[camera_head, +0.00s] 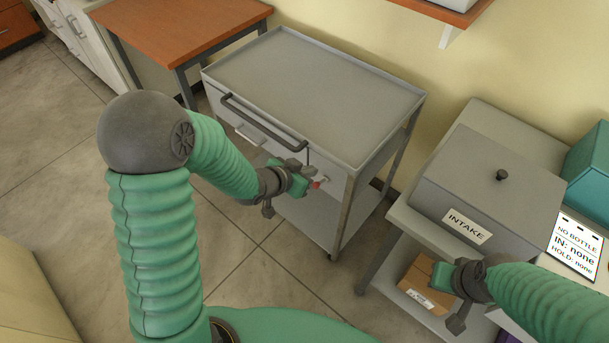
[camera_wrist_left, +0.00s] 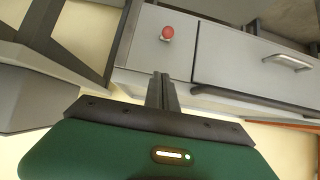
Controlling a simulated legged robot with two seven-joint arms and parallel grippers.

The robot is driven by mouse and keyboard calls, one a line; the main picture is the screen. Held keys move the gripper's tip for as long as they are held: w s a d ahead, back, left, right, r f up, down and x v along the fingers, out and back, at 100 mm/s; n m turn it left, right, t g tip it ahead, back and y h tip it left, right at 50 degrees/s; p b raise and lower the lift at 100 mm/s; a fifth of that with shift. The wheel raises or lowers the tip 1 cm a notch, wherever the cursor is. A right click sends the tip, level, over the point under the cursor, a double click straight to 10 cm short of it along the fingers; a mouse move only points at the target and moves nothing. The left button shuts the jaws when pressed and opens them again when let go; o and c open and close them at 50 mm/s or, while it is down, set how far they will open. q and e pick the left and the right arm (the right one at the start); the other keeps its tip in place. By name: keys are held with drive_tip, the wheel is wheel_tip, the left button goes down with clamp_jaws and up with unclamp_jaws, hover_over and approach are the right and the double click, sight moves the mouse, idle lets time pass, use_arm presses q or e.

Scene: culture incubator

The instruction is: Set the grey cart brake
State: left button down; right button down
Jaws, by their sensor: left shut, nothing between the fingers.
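The grey cart (camera_head: 310,95) has a flat rimmed top and a dark push handle (camera_head: 262,122) along its front edge. A red knob (camera_head: 315,185) sits on its front panel, right of a drawer; I take it for the brake control. It shows clearly in the left wrist view (camera_wrist_left: 168,33), on a pale grey panel. My left gripper (camera_head: 300,180) is shut and empty, in front of that panel. In the left wrist view its closed fingers (camera_wrist_left: 161,85) point toward the knob, with a visible gap. My right gripper (camera_head: 452,296) is near the side bench, its fingers unclear.
A grey box labelled INTAKE (camera_head: 490,185) stands on the bench at right, with a cardboard box (camera_head: 425,285) below. A sign (camera_head: 575,245) reads NO BOTTLE. A wooden-topped table (camera_head: 180,30) stands behind left of the cart. The tiled floor (camera_head: 60,190) at left is clear.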

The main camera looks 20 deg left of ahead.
use_arm(q)
drive_tip(key=b, duration=0.1)
hover_over(314, 185)
drive_tip(key=w, duration=0.2)
drive_tip(key=f, duration=0.4)
drive_tip(key=shift+s+d, duration=0.15)
drive_tip(key=shift+d, duration=0.25)
drive_tip(key=shift+s+a+f+b, duration=0.15)
drive_tip(key=shift+s+f, duration=0.15)
drive_tip(key=shift+f, duration=0.3)
drive_tip(key=shift+s+a+f+b, duration=0.15)
drive_tip(key=shift+s+f, duration=0.15)
drive_tip(key=shift+f, duration=0.3)
drive_tip(key=shift+s+a+f, duration=0.1)
drive_tip(key=shift+s+f, duration=0.2)
drive_tip(key=shift+f, duration=0.05)
drive_tip(key=shift+w+f, duration=0.1)
